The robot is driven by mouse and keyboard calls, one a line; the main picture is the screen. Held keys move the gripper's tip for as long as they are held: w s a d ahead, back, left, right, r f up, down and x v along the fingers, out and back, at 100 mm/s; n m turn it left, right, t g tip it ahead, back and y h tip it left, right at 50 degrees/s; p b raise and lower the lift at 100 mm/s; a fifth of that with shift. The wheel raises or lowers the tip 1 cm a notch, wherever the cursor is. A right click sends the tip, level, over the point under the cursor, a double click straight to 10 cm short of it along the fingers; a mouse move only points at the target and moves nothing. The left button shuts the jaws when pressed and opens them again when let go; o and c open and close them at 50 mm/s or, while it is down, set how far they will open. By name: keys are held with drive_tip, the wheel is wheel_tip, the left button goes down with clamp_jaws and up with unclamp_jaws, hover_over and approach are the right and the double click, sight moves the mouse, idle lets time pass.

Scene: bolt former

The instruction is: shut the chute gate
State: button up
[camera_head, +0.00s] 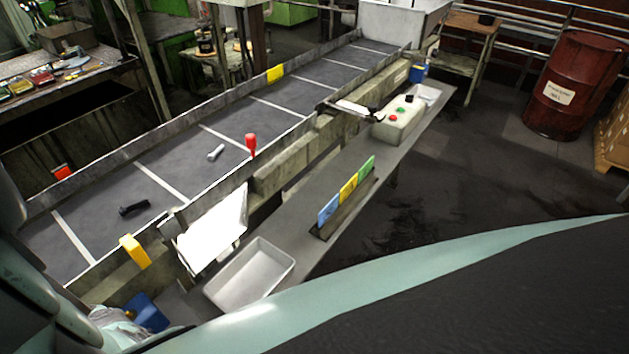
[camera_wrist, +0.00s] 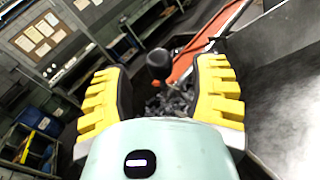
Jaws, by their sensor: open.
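My gripper (camera_wrist: 160,72) shows in the wrist view with its two yellow ridged fingers spread apart, nothing clasped between them. A black knob (camera_wrist: 159,64) on a dark stem appears beyond and between the fingers; I cannot tell whether they touch it. An orange-red bar (camera_wrist: 207,48) runs up and right beside the knob. Dark metal pieces (camera_wrist: 172,103) lie behind it. I cannot tell for sure which part is the chute gate. In the head view, a bright white sloped plate (camera_head: 214,232) sits at the conveyor's near side. My gripper is not clear there.
The conveyor (camera_head: 185,150) carries a dark bolt (camera_head: 134,208) and a silver bolt (camera_head: 215,153). A white tray (camera_head: 250,277), colored cards (camera_head: 347,190) and a button box (camera_head: 399,122) stand on the side shelf.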

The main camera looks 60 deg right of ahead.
drive_tip(key=shift+p+x, duration=0.35)
drive_tip(key=shift+x, duration=1.35)
clamp_jaws()
